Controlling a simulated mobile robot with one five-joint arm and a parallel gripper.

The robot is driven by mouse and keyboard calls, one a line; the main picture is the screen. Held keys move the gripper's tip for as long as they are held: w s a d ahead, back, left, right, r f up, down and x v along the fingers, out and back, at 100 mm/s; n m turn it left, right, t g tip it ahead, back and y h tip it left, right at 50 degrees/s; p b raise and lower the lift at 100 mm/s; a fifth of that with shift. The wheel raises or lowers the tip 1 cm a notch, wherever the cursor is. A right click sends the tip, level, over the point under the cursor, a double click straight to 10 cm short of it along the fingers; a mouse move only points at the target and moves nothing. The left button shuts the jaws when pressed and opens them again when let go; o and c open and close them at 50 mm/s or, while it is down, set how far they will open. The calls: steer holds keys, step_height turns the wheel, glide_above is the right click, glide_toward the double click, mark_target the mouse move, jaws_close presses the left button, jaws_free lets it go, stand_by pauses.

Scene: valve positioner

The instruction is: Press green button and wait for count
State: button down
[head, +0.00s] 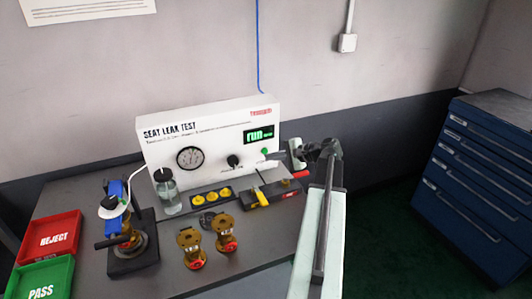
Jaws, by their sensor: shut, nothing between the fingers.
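The white seat leak test panel (212,140) stands at the back of the grey bench. Its small green button (264,151) is on the right part of the panel front, below a dark display (259,133) with green "run" lettering and smaller digits I cannot read. My gripper (276,156) reaches in from the right, with its shut, empty fingertips pointing left close to the button. I cannot tell whether they touch it. A pressure gauge (190,157) and a black knob (233,160) sit left of the button.
A blue-handled valve (115,190) stands in a dark fixture at left, beside a water jar (168,192). Brass valves (226,234), a yellow-cap tray (198,199) and a yellow-handled tool (261,196) are in front. Red (50,236) and green (45,278) bins are far left.

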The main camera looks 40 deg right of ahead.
steer(key=shift+s+a, duration=0.3)
steer(key=shift+s, duration=0.45)
steer(key=shift+s+a, duration=0.35)
steer(key=shift+s, duration=0.35)
steer(key=shift+s+a, duration=0.3)
steer(key=shift+s, duration=0.45)
